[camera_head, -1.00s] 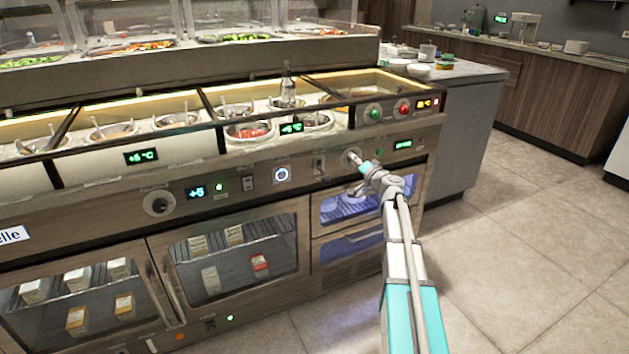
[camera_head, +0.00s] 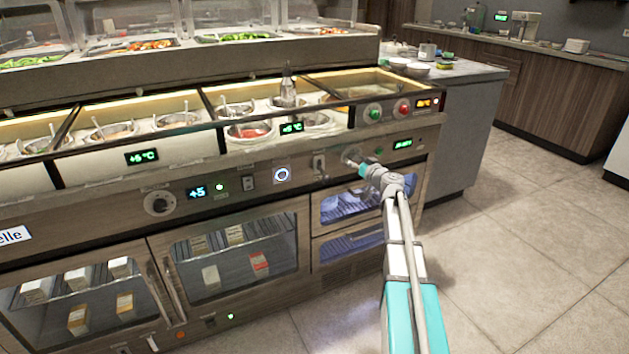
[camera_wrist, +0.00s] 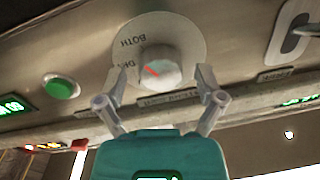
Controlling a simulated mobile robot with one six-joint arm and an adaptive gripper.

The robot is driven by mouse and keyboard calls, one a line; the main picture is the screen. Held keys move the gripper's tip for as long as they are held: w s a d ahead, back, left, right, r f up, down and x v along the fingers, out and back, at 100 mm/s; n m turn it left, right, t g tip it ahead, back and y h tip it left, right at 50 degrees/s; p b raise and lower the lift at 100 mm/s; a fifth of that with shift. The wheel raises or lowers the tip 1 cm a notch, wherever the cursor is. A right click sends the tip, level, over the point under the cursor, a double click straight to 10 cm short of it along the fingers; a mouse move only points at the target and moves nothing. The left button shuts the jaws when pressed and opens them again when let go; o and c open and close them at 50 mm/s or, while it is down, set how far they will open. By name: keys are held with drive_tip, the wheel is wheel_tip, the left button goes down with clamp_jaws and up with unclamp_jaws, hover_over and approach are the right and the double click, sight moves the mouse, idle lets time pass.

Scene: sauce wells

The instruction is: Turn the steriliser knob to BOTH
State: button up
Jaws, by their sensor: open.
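The steriliser knob (camera_wrist: 162,70) is a pale round knob on a grey dial plate (camera_wrist: 190,38) in the wrist view. A red mark on it points to the upper left, toward the dial labels, one reading BOTH (camera_wrist: 132,42) and a partly hidden one below it. I cannot tell exactly which label the mark meets. My gripper (camera_wrist: 161,75) is open, with one finger on each side of the knob and no clear contact. In the head view my gripper (camera_head: 364,169) is just in front of the dial (camera_head: 350,156), at its lower right.
A green button (camera_wrist: 61,88) is beside the dial, and a recessed switch (camera_wrist: 294,38) is on its other side. Steriliser drawers (camera_head: 345,205) with bluish light lie below. A counter (camera_head: 465,75) stands behind at right. The floor at right is clear.

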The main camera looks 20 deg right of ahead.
drive_tip(key=v, duration=1.4)
drive_tip(key=s+a+r+n+g+y+p, duration=0.1)
drive_tip(key=s+a+r+g+p, duration=0.1)
drive_tip(key=a+p, duration=0.5)
drive_tip(key=s+a+r+g+y+p, duration=0.1)
drive_tip(key=s+a+r+g+p, duration=0.2)
drive_tip(key=a+g+p, duration=0.2)
drive_tip(key=s+a+r+n+g+p, duration=0.1)
drive_tip(key=s+a+r+g+p, duration=0.1)
drive_tip(key=a+p, duration=0.7)
drive_tip(key=a+r+g, duration=0.1)
drive_tip(key=a+g, duration=0.1)
drive_tip(key=a, duration=0.1)
drive_tip(key=shift+s+r+n+y, duration=0.3)
drive_tip(key=shift+s+y, duration=0.1)
